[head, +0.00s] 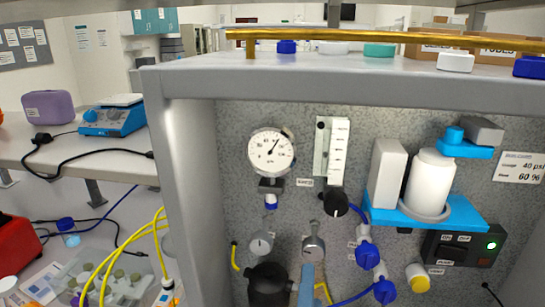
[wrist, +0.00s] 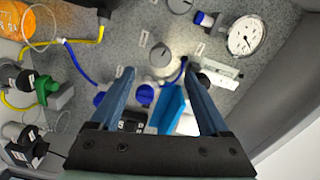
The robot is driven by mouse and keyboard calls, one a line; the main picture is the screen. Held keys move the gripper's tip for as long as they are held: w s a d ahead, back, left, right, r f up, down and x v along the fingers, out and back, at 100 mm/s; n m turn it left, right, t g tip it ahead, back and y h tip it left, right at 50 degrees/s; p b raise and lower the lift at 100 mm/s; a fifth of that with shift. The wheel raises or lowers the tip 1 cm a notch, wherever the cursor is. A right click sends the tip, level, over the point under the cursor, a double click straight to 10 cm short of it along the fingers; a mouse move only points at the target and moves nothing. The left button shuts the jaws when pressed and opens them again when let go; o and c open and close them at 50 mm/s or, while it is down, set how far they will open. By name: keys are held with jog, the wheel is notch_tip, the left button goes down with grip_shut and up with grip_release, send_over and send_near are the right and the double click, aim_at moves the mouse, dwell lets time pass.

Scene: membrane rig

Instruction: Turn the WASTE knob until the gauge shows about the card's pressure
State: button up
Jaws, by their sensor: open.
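The round white gauge (head: 271,150) is at the panel's upper left; its needle points up and right, with numbers too small to read surely. It also shows in the wrist view (wrist: 246,37). The card (head: 518,167) at the right reads 40 psi and 60 %. A black knob (head: 335,202) sits under the flow tube. Two grey knobs, one left (head: 262,243) and one right (head: 313,247), sit lower. Knob labels are too blurred to tell which is WASTE. My gripper (wrist: 158,69) is open and empty; the right grey knob (wrist: 163,55) shows between its fingertips, contact unclear.
A blue shelf (head: 470,212) with a white bottle (head: 429,182) juts from the panel at right. Blue valves (head: 367,255) and tubing lie below the black knob. The grey frame post (head: 190,190) bounds the left, with a brass rail (head: 400,38) above.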

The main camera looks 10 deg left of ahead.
aim_at(314, 239)
jog(key=w+n+p, duration=0.7)
jog(key=w+n, duration=0.3)
jog(key=w, duration=0.1)
jog(key=shift+r+n+p, duration=0.15)
jog(key=shift+n+p, duration=0.15)
jog(key=shift+n, duration=0.1)
jog(key=shift+w, duration=0.75)
grip_shut()
